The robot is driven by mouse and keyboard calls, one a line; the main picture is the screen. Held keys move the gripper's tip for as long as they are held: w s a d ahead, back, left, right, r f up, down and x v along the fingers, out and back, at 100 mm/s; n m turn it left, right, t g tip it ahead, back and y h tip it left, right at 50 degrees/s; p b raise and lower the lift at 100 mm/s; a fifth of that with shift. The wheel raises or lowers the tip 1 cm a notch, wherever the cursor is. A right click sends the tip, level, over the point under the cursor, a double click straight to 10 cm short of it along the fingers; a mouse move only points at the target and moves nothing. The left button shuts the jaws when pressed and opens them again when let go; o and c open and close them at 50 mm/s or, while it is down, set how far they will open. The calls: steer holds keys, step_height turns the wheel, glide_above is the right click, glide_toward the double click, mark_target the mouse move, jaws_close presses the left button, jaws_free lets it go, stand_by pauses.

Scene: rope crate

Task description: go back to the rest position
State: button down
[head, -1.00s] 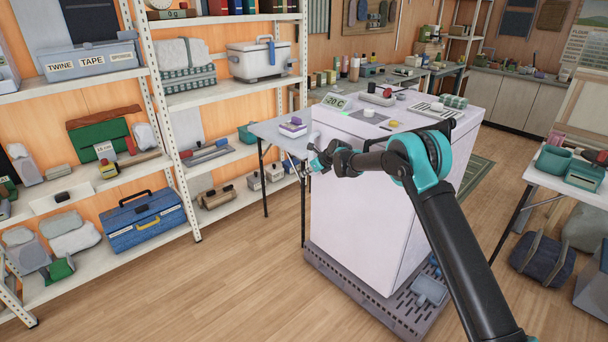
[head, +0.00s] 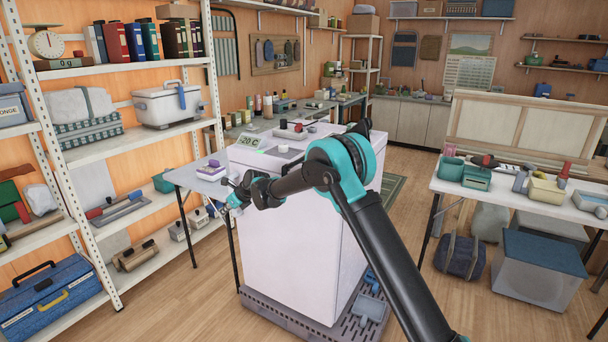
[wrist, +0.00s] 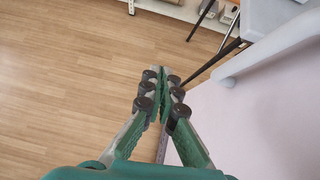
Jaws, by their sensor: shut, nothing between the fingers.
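My gripper (wrist: 160,88) shows in the wrist view with its two green fingers closed together and nothing between them. It points over the wooden floor (wrist: 70,60), beside the pale side of a white chest freezer (wrist: 245,120). In the head view my gripper (head: 229,200) is small, at the left side of the white freezer (head: 270,215), near a small side table (head: 190,178). My arm reaches in from the lower right, in front of the freezer. Whether the gripper touches the freezer I cannot tell.
A shelving unit (head: 75,155) with boxes, binders and tools stands at the left. The freezer sits on a grey slatted pallet (head: 270,318). A white table (head: 520,195) with containers stands at the right, a grey storage box (head: 540,272) under it. Floor shows between them.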

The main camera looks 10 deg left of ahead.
steer(key=w+d+r+n+t+h, duration=0.1)
steer(key=d+r+n, duration=0.15)
steer(key=d, duration=0.65)
steer(key=w+d+r+n+h, duration=0.1)
steer(key=d+r+n, duration=0.15)
steer(key=d, duration=0.75)
steer(key=s+d+r+n+t+h, duration=0.1)
steer(key=s+d+r+n, duration=0.15)
steer(key=d, duration=0.95)
steer(key=s+d+r+n+h, duration=0.1)
steer(key=s+d+n, duration=0.25)
steer(key=d, duration=0.85)
steer(key=s+d+f+n+h, duration=0.1)
steer(key=s+d+f+n, duration=0.1)
steer(key=s+d, duration=0.7)
steer(key=s+d+f+n+h, duration=0.2)
steer(key=s+d+f+n, duration=0.1)
steer(key=s+d, duration=0.6)
steer(key=s+d+f+n+h, duration=0.1)
steer(key=s+d+f+n, duration=0.2)
steer(key=s+d, duration=0.6)
steer(key=shift+s+d+n+h, duration=0.3)
steer(key=shift+s+d+n, duration=0.1)
steer(key=shift+s+n, duration=0.6)
steer(key=shift+w+f, duration=0.1)
